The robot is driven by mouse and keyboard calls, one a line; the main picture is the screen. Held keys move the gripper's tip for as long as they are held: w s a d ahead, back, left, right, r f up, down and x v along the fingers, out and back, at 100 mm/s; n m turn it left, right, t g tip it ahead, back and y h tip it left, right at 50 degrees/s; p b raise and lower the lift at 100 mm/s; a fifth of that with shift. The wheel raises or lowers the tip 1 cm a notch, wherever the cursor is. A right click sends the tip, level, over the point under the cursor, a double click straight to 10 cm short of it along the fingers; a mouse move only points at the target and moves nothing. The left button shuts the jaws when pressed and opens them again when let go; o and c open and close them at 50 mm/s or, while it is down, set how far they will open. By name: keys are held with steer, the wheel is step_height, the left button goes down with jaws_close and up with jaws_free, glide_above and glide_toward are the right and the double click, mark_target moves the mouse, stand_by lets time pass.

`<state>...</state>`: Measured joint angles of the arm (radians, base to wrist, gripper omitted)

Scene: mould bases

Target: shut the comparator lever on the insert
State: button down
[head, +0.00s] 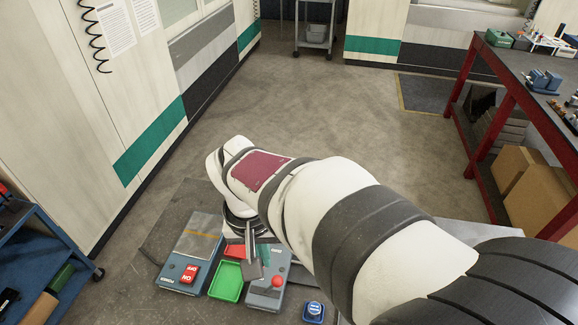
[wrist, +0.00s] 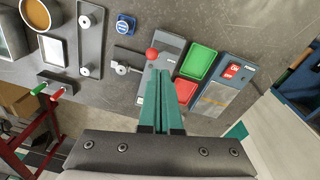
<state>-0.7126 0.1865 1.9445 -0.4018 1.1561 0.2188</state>
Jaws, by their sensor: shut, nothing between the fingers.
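The comparator (head: 264,298) is a grey-blue block at the front of the bench, right of the green tray. It also shows in the wrist view (wrist: 173,45). Its lever ends in a red ball knob (head: 278,282), which shows in the wrist view (wrist: 151,53) at the body's left edge. My gripper (head: 254,268) is over the comparator, beside the knob. In the wrist view its green fingers (wrist: 161,72) are together and empty, just below and right of the knob. I cannot tell whether they touch anything. I cannot make out the insert for certain; my fingers cover part of the comparator.
A green tray (head: 227,283) and a red tray (wrist: 203,60) lie beside the comparator. A power box (head: 175,271) with a red switch stands beyond them. A small blue box (head: 314,312) and a grey plate with posts (wrist: 90,40) are on the other side.

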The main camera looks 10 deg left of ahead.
steer(key=shift+s+d+r, duration=0.1)
steer(key=shift+d+r, duration=0.2)
steer(key=shift+r, duration=0.5)
steer(key=shift+d+r, duration=0.25)
steer(key=shift+r, duration=0.5)
steer(key=s+d+f+m+y, duration=0.1)
steer(key=s+d+m+y, duration=0.1)
steer(key=s+d+m, duration=0.6)
steer(key=s+d, duration=0.6)
steer(key=d, duration=0.2)
steer(key=shift+d+f+g, duration=0.25)
steer(key=shift+d+g, duration=0.15)
